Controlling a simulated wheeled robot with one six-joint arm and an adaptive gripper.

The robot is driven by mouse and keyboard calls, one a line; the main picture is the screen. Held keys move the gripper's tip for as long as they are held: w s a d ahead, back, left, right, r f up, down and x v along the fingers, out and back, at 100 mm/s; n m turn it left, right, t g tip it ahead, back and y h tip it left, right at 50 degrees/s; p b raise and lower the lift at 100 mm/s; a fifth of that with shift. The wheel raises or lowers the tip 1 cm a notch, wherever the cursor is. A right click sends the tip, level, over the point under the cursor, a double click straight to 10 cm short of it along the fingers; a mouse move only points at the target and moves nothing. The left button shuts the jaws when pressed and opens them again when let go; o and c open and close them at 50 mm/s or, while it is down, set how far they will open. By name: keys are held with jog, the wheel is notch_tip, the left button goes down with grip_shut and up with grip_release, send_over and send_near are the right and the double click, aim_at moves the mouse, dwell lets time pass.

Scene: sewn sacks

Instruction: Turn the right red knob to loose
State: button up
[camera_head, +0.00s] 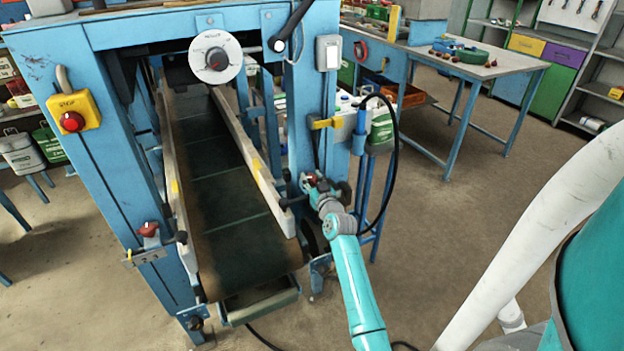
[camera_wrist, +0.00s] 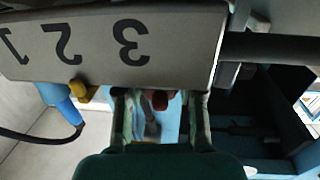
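The right red knob (camera_wrist: 160,100) shows in the wrist view as a small dark red piece between my two fingers, with a pale part below it. My gripper (camera_wrist: 161,112) has its fingers spread, one on each side of the knob, with gaps visible. How far the knob lies beyond the fingertips I cannot tell. In the head view my gripper (camera_head: 307,183) is at the right side of the conveyor, by the blue frame post, and mostly hides the knob there. The left red knob (camera_head: 149,229) sits on a bracket at the conveyor's left side.
A pale plate (camera_wrist: 110,45) with upside-down numbers lies close above my fingers in the wrist view. The conveyor belt (camera_head: 222,185) runs between blue posts. A yellow box with a red stop button (camera_head: 72,121) is at left. Open floor (camera_head: 450,240) lies to the right.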

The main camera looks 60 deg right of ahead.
jog(key=shift+f+y, duration=0.1)
jog(key=shift+y, duration=0.2)
jog(key=shift+c, duration=0.3)
jog(key=shift+n+t+y, duration=0.6)
jog(key=shift+n, duration=0.1)
jog(key=o, duration=1.2)
jog(key=shift+c, duration=0.2)
jog(key=v, duration=1.2)
